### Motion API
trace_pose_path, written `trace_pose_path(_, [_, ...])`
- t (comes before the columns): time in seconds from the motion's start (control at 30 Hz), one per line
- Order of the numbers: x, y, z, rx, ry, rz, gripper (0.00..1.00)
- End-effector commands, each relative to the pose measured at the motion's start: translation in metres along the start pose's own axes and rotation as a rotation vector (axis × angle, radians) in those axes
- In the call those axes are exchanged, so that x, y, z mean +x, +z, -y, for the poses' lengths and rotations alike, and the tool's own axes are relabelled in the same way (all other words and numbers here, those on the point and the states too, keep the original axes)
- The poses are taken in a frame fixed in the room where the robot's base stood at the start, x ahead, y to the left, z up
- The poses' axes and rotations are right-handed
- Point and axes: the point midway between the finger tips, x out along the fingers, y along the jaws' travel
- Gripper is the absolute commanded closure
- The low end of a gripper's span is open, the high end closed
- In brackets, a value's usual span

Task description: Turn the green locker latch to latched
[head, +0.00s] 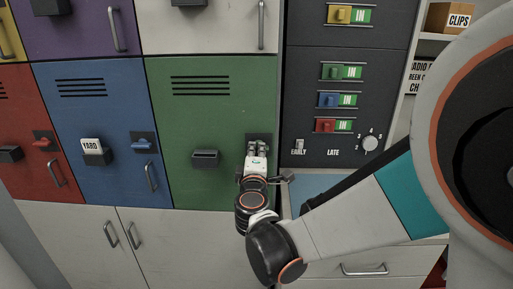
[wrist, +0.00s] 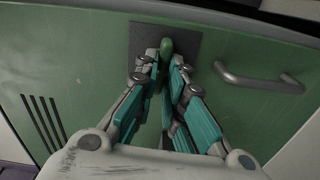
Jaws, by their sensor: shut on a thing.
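The green locker (head: 215,120) has a shut door with vent slots and a dark latch plate (head: 250,138) near its right edge. My gripper (head: 258,150) is at this plate and hides most of the latch in the head view. In the wrist view the green latch (wrist: 166,47) stands out from the grey plate (wrist: 212,42), between the fingertips of my gripper (wrist: 165,62). The fingers are shut on it. The latch's turn angle is hard to tell because the fingers cover part of it.
The locker's bar handle (wrist: 260,78) is close beside the latch plate. A black holder (head: 206,157) sticks out of the green door. The blue locker (head: 100,105) is to the left, and a dark panel (head: 305,90) with coloured sliders and a dial is to the right.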

Motion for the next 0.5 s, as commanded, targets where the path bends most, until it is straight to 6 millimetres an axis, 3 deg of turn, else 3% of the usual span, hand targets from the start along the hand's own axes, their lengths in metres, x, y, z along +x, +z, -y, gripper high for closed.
trace_pose_path(0.5, [-0.0004, -0.0008, 0.0012, -0.105, -0.001, -0.003, 1.00])
